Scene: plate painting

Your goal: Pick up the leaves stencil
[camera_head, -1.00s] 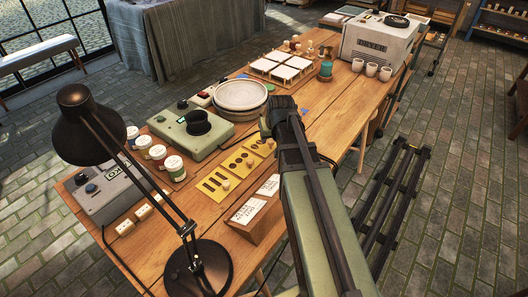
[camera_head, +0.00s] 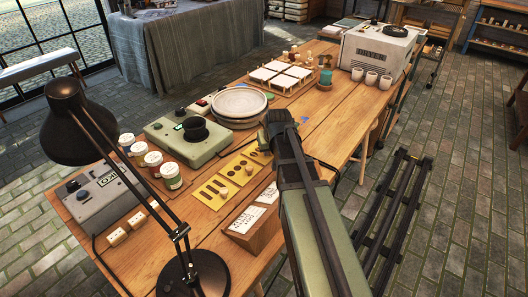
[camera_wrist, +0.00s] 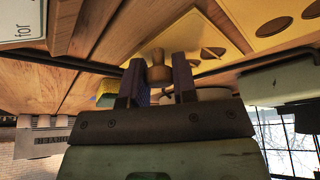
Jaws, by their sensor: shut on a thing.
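My gripper (camera_wrist: 157,85) is shut on a wooden knob (camera_wrist: 157,68) in the wrist view, one dark finger on each side of it. The knob looks like the handle of the leaves stencil, but the leaf pattern is not clear. Yellow stencil plates lie on the table in the head view: one with slots (camera_head: 211,186) and one with round holes (camera_head: 235,166). A yellow plate with dark openings (camera_wrist: 260,12) fills the wrist view's upper right. In the head view my gripper (camera_head: 267,136) is at the far end of the stencil row, and my arm hides part of it.
A green scale (camera_head: 180,143) and stacked white plates (camera_head: 239,101) stand behind the stencils. A wooden card stand (camera_head: 255,239) is in front. Paint jars (camera_head: 171,176) and a black lamp (camera_head: 80,120) stand at left. White tiles (camera_head: 285,73) lie farther back.

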